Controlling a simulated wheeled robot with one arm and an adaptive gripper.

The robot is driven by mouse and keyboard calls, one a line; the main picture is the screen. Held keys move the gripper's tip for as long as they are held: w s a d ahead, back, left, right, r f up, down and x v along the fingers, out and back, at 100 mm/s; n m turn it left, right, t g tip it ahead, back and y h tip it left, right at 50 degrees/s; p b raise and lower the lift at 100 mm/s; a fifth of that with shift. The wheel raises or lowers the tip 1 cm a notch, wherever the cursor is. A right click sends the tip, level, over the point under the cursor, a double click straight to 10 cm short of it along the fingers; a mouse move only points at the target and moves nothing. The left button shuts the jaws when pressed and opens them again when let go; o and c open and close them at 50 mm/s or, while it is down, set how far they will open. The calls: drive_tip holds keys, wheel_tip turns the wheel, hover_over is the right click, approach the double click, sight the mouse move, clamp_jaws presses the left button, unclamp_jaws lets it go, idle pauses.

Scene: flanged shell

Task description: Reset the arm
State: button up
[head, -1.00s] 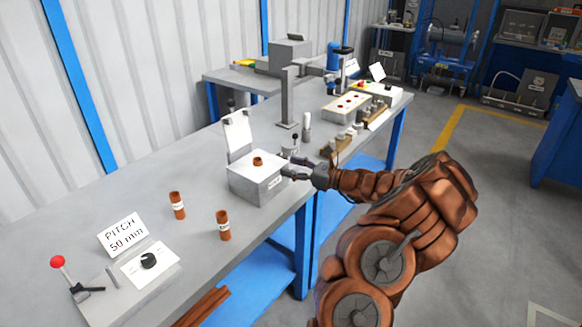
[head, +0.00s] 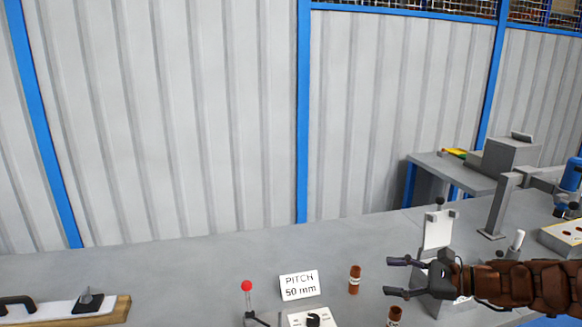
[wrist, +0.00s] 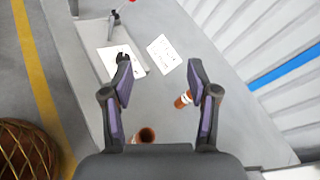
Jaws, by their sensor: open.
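My gripper (head: 398,277) is open and empty in the head view, with its fingers pointing left over the bench. My arm comes in from the right edge. Behind the gripper is a grey box (head: 437,307) with a raised white lid plate (head: 439,230), partly hidden by my gripper. In the wrist view the open fingers (wrist: 158,75) have nothing held between them. One brown labelled cylinder (wrist: 183,99) shows beside the right finger and another (wrist: 145,135) near the palm, its lower part hidden.
The cylinders also show in the head view, one upright (head: 355,279) and one at the lower edge (head: 394,315). A "PITCH 50 mm" sign (head: 299,285), a dial panel (head: 312,318) and a red-knobbed lever (head: 247,286) stand left. A wall (head: 180,130) runs behind the bench.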

drive_tip(key=s+a+r+n+g+h+p, duration=0.15)
drive_tip(key=s+a+n+g, duration=0.25)
drive_tip(key=s+a+n, duration=0.4)
drive_tip(key=s+a+n+g+h+p, duration=0.2)
drive_tip(key=s+a+n+g+h, duration=0.15)
drive_tip(key=s+a, duration=0.45)
drive_tip(key=s+d+n+h+p, duration=0.1)
drive_tip(key=s+d+n+h, duration=0.2)
drive_tip(key=s, duration=0.6)
drive_tip(key=s+d+n+g+h+p, duration=0.1)
drive_tip(key=s+d+n+h+p, duration=0.1)
drive_tip(key=s+d+h, duration=0.3)
drive_tip(key=s+d+n, duration=0.1)
drive_tip(key=s+d, duration=0.1)
drive_tip(key=s, duration=0.1)
drive_tip(key=shift+s+d+f+n, duration=0.15)
drive_tip(key=shift+s+d+n, duration=0.15)
drive_tip(key=shift+s+n, duration=0.05)
